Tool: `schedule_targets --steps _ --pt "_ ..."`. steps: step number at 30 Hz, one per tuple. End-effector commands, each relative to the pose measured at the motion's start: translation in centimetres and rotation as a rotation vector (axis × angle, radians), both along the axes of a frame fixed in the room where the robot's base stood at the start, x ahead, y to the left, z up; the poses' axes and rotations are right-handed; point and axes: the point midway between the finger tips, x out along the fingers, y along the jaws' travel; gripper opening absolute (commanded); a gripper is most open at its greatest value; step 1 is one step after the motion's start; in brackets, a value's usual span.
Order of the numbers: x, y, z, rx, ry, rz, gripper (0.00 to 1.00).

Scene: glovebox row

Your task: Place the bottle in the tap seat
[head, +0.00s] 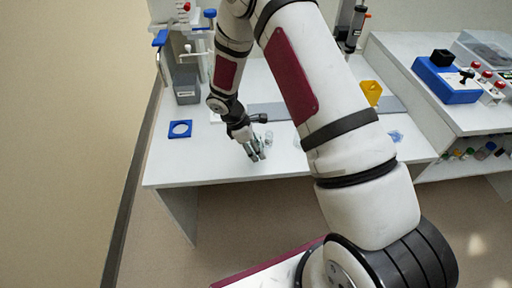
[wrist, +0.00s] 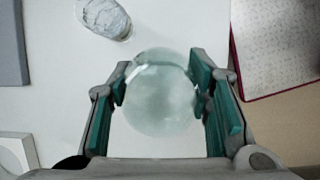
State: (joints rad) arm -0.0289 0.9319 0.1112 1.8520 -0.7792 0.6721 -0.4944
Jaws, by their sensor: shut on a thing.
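My gripper (head: 256,156) is low over the front part of the white bench. In the wrist view its green-lined fingers (wrist: 162,100) are closed on both sides of a clear, rounded glass thing, which looks like the bottle (wrist: 160,105). I cannot tell whether it touches the bench. A blue square plate with a round opening (head: 180,129), which may be the tap seat, lies on the bench to the left of my gripper. The plate is apart from the gripper.
Another clear vessel (wrist: 106,17) stands close by, also in the head view (head: 269,137). A grey box (head: 187,92) and blue-handled fittings stand at the back left. A yellow holder (head: 371,92) is right of my arm. Bench around the blue plate is clear.

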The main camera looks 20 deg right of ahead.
Motion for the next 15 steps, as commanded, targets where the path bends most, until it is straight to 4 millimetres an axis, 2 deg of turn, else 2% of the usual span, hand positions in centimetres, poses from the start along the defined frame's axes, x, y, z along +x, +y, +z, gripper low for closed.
schedule_targets --steps 5,6,8,15 --pt "0.02 0.01 -0.38 0.0 0.0 0.001 0.16" --pt "0.0 0.01 -0.31 0.0 0.0 0.0 0.54" --pt "-0.02 0.02 -0.29 0.0 0.0 0.0 0.65" --pt "-0.02 0.01 -0.27 0.0 0.0 0.0 0.65"
